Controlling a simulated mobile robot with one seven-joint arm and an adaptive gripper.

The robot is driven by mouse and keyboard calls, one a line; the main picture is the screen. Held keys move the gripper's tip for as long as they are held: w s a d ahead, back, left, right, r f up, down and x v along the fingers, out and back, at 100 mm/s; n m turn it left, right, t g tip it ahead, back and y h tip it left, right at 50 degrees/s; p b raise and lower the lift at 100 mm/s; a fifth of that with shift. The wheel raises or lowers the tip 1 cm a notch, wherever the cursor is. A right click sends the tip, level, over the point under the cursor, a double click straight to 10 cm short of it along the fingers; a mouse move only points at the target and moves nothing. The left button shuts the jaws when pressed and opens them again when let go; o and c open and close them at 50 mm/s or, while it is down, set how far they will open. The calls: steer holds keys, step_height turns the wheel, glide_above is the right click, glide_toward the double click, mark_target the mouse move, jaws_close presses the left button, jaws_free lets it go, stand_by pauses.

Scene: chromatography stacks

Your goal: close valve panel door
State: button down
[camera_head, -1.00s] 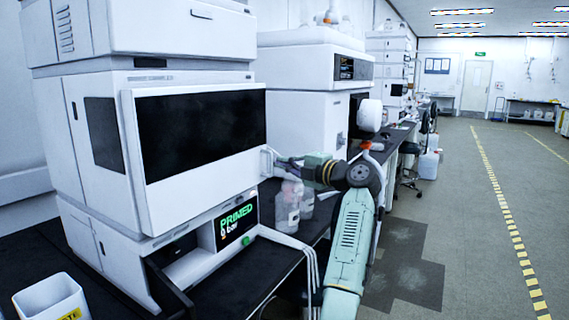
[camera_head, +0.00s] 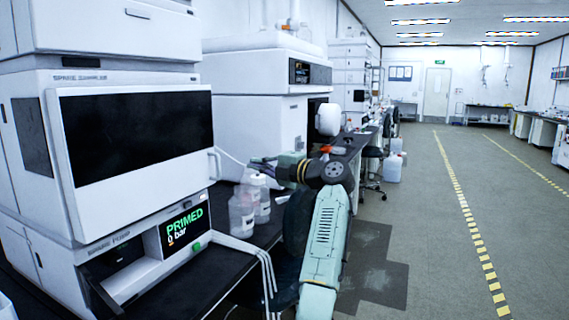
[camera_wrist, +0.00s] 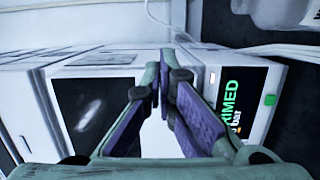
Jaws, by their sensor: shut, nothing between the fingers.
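The spare pump (camera_head: 150,257) is the lowest white module of the near stack. On its front left is a dark recess (camera_head: 115,262). A thin dark panel, apparently the valve panel door (camera_head: 97,293), juts out from there toward the front, so it stands open. My gripper is small in the head view, at the end of my arm right of the stack. In the wrist view my gripper (camera_wrist: 167,68) has its fingers together, with nothing seen between them. The pump's PRIMED display (camera_wrist: 237,115) is to its right there. The door is not discernible in the wrist view.
The spare sampler (camera_head: 135,135), with a wide dark window, sits above the pump. Clear bottles (camera_head: 243,212) stand on the black bench beside the stack. White tubes (camera_head: 262,262) hang over the bench edge. The floor (camera_head: 420,230) to the right is clear.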

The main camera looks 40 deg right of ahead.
steer(key=d+p, duration=0.2)
steer(key=d, duration=0.4)
steer(key=shift+s+d, duration=0.2)
steer(key=shift+d, duration=0.05)
